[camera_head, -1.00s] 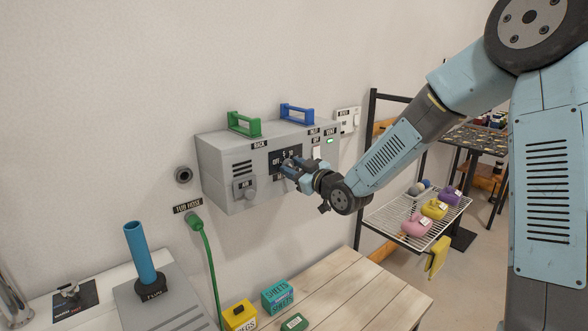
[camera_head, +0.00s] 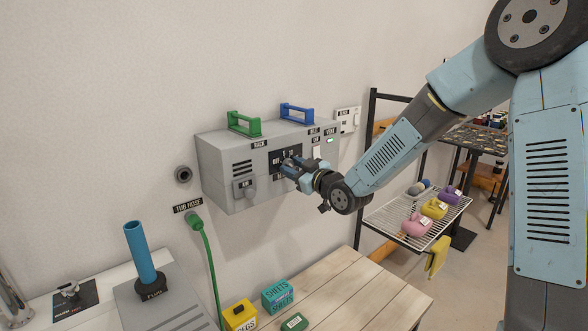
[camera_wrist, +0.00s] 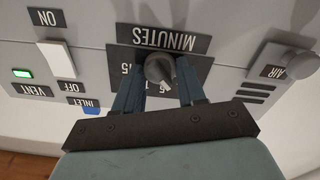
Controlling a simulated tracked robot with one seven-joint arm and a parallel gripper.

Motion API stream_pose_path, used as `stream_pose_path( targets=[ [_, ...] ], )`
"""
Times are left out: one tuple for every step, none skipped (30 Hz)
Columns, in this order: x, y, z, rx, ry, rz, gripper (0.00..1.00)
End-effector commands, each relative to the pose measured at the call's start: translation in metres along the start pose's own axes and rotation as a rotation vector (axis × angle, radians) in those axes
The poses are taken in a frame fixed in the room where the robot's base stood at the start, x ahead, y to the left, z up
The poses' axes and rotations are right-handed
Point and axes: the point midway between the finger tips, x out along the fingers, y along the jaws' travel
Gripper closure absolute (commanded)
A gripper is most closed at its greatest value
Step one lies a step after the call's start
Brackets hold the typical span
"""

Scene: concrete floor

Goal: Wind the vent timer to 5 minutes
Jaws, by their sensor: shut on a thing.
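The vent timer is a dark dial plate marked MINUTES on a grey wall box (camera_head: 222,165). Its grey knob (camera_wrist: 158,68) shows in the wrist view, which sees the box upside down. My gripper (camera_wrist: 160,82) has a finger on each side of the knob and is shut on it. The knob's light pointer line is turned toward the lower right in the wrist view, near small numbers I cannot read clearly. The number 15 shows at the left. In the head view my gripper (camera_head: 290,168) hides the knob and part of the dial plate (camera_head: 276,156).
An AIR knob (camera_wrist: 301,65) is on the other side. A wooden table (camera_head: 350,290) lies below.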

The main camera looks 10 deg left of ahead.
Motion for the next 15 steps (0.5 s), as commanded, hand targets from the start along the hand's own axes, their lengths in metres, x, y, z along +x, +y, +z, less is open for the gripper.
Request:
stream_pose_path(
  targets=[
    [-0.0001,-0.0001,0.0002,0.000,0.000,0.000,0.91],
    [-0.0001,-0.0001,0.0002,0.000,0.000,0.000,0.91],
    [-0.0001,-0.0001,0.0002,0.000,0.000,0.000,0.91],
    [-0.0001,-0.0001,0.0002,0.000,0.000,0.000,0.91],
    [-0.0001,-0.0001,0.0002,0.000,0.000,0.000,0.91],
    [-0.0001,-0.0001,0.0002,0.000,-0.001,0.000,0.91],
    [-0.0001,-0.0001,0.0002,0.000,-0.001,0.000,0.91],
    [-0.0001,-0.0001,0.0002,0.000,-0.001,0.000,0.91],
    [-0.0001,-0.0001,0.0002,0.000,-0.001,0.000,0.91],
    [-0.0001,-0.0001,0.0002,0.000,-0.001,0.000,0.91],
    [-0.0001,-0.0001,0.0002,0.000,-0.001,0.000,0.91],
    [-0.0001,-0.0001,0.0002,0.000,-0.001,0.000,0.91],
    [-0.0001,-0.0001,0.0002,0.000,-0.001,0.000,0.58],
    [-0.0001,-0.0002,0.0002,0.000,-0.001,0.000,0.55],
    [-0.0001,-0.0001,0.0002,0.000,-0.001,0.000,0.52]
  ],
)
